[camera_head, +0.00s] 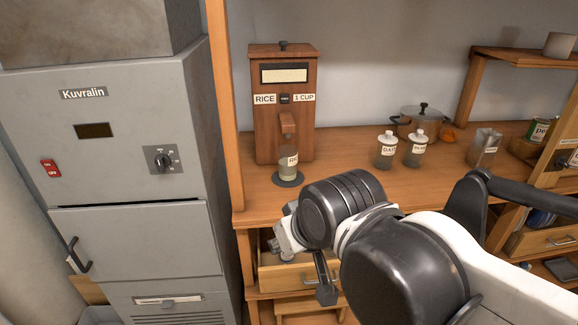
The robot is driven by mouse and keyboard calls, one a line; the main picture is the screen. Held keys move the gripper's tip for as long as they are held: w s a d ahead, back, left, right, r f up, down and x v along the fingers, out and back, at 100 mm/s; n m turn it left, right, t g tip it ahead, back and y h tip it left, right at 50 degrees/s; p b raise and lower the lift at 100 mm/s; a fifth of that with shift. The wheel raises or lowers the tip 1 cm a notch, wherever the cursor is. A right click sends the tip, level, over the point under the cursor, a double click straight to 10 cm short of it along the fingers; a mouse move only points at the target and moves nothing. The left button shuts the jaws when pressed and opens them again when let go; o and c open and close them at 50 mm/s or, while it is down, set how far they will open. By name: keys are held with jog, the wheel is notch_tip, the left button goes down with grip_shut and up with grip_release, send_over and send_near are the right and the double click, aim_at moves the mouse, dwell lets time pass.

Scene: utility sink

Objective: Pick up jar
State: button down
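A clear glass jar (288,164) with a label stands upright on a dark round pad (288,180) under the spout of the wooden rice dispenser (285,105). It seems to hold pale contents in its lower part. My gripper (300,272) hangs in front of the counter edge, over the open drawer, below and nearer than the jar. A dark finger shows at its lower right; my wrist hides most of the rest. I cannot tell whether it is open or holds anything.
Two labelled bottles (386,151) (415,148), a lidded pot (410,122) and a metal pitcher (484,148) stand right of the dispenser. An open drawer (272,278) juts out under the counter (340,165). A wooden post (226,110) and grey cabinet (130,170) bound the left.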

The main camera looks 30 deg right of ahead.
jog(key=c, duration=0.7)
grip_release()
jog(key=shift+o, duration=0.2)
